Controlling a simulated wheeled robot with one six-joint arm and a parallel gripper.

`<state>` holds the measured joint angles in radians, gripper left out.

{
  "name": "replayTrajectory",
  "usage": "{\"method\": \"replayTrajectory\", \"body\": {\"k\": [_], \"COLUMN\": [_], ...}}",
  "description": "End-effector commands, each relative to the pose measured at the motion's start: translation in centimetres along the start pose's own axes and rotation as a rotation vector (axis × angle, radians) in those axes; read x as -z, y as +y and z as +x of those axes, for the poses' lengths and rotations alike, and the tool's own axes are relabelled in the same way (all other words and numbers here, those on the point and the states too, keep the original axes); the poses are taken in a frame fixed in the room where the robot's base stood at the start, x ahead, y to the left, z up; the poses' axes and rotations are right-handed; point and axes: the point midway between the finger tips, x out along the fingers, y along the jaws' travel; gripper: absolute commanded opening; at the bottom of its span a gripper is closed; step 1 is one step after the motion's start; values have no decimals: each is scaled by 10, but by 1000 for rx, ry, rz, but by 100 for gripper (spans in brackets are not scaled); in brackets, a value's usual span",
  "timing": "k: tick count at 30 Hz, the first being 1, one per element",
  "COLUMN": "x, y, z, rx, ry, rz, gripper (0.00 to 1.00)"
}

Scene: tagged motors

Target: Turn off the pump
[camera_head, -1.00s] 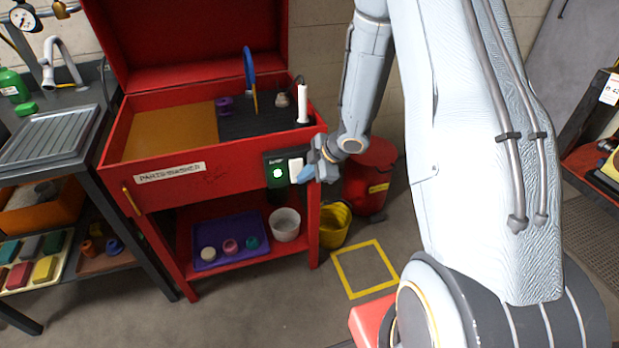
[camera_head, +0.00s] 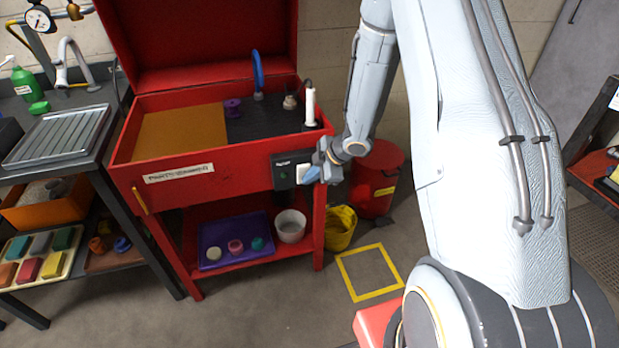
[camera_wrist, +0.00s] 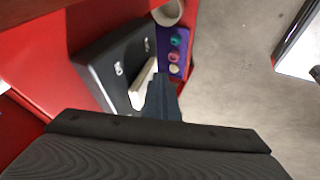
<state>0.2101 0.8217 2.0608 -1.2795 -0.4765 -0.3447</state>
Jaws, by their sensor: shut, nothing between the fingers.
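The red parts washer (camera_head: 225,180) stands with its lid up. On the right of its front is a dark switch box (camera_head: 284,172) with a white rocker switch (camera_head: 303,173). The round lamp on the box is dark. My gripper (camera_head: 313,175) is shut and empty, with its tips at the white switch. In the wrist view the shut fingers (camera_wrist: 162,95) are right beside the white rocker (camera_wrist: 143,84) on the dark box (camera_wrist: 112,67). I cannot tell whether they touch it. A blue hose (camera_head: 257,72) arches over the washer's basin.
A purple tray (camera_head: 222,232) with small parts and a white bucket (camera_head: 290,226) sit on the washer's lower shelf. A yellow square marks open floor.

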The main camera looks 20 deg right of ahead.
Motion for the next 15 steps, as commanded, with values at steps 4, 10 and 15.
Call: {"method": "replayTrajectory", "body": {"k": [4, 10, 15], "x": [2, 6, 6], "y": [2, 6, 7], "z": [-5, -12, -13], "rx": [0, -1, -2], "ry": [0, 0, 0], "rz": [0, -1, -1], "gripper": [0, 0, 0]}}
